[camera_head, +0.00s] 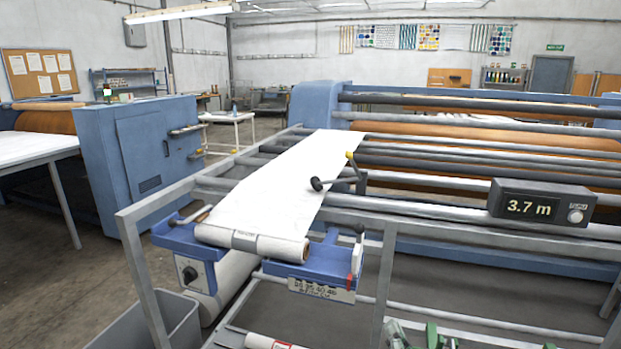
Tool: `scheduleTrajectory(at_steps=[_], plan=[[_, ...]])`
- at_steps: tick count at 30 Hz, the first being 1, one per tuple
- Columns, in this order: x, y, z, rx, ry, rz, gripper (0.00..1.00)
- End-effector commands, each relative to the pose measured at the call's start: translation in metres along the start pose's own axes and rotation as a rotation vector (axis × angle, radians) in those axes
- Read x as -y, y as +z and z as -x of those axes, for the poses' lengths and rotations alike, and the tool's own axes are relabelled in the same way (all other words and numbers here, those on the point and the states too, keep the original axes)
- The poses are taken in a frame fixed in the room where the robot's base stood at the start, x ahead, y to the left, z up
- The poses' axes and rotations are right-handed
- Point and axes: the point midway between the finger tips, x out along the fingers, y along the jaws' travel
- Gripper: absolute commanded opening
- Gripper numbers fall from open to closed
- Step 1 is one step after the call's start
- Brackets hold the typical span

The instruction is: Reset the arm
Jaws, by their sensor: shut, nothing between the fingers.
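My gripper is not clearly in view, and I cannot make out my arm. The calender press fills the middle and right, with a blue housing (319,102) and several long grey rollers (440,205). A white sheet (280,178) runs from the rollers down to a roll (255,243) at the near end, with a grey band around it. A black-knobbed lever (317,184) and a yellow-tipped one (350,156) stand by the sheet's right edge. A display (540,205) reads 3.7 m.
A grey bin (150,325) stands at the lower left. A blue cabinet (150,165) and a white table (30,150) are at the left, with open floor (60,270) before them. Green and grey parts (430,335) show at the bottom edge; I cannot tell what they are.

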Motion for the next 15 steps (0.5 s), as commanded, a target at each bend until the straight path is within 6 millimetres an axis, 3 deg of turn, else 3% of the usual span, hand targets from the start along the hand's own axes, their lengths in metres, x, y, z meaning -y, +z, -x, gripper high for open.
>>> scheduleTrajectory(at_steps=[3, 15], plan=[[-0.031, 0.027, 0.015, 0.015, 0.01, 0.064, 0.0], [-0.111, 0.099, 0.089, 0.048, 0.014, 0.27, 0.0]])
